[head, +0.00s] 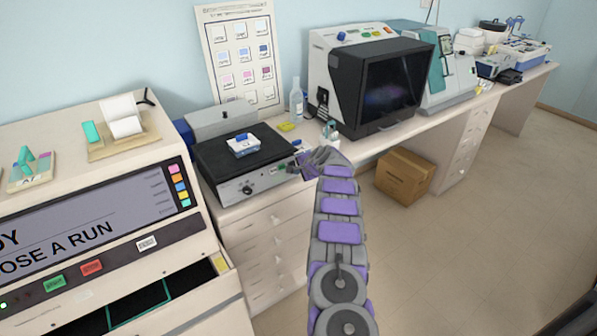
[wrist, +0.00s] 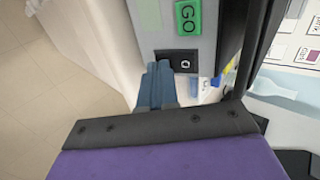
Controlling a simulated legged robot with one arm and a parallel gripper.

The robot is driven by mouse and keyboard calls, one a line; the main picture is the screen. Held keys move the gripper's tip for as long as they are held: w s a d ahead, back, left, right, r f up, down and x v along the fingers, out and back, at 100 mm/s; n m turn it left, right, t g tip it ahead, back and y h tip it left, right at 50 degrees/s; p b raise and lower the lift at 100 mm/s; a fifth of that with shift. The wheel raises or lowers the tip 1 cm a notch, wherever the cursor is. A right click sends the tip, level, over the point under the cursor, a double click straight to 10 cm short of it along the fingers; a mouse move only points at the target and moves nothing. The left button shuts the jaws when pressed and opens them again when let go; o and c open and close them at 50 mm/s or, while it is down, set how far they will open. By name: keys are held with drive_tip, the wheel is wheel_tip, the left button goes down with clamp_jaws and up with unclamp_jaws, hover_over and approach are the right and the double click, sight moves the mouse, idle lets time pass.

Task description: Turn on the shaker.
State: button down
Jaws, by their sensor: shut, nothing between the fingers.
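The shaker (head: 216,161) is a flat box with a black top and a grey front panel, standing on the bench left of my arm. A small white and blue rack (head: 243,145) sits on its top. Its front has a dark knob (head: 247,189) and a green GO button, which shows in the wrist view (wrist: 187,17). Beside that button is a black switch (wrist: 184,61) with a small white symbol. My gripper (wrist: 159,70) is shut and empty, its fingertips right at the switch's edge. I cannot tell whether they touch it. In the head view my gripper (head: 299,164) is at the panel's right end.
A stainer with a slanted screen (head: 90,210) stands close on the left. A bottle (head: 296,100) and a yellow block (head: 287,127) stand behind my gripper. A large dark-windowed machine (head: 340,90) is to the right. A cardboard box (head: 405,175) lies on the floor.

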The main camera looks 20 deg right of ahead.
drive_tip(key=shift+w+f, duration=0.1)
drive_tip(key=shift+f, duration=0.05)
drive_tip(key=shift+r, duration=0.2)
drive_tip(key=shift+r+p, duration=0.6)
drive_tip(key=shift+r, duration=0.1)
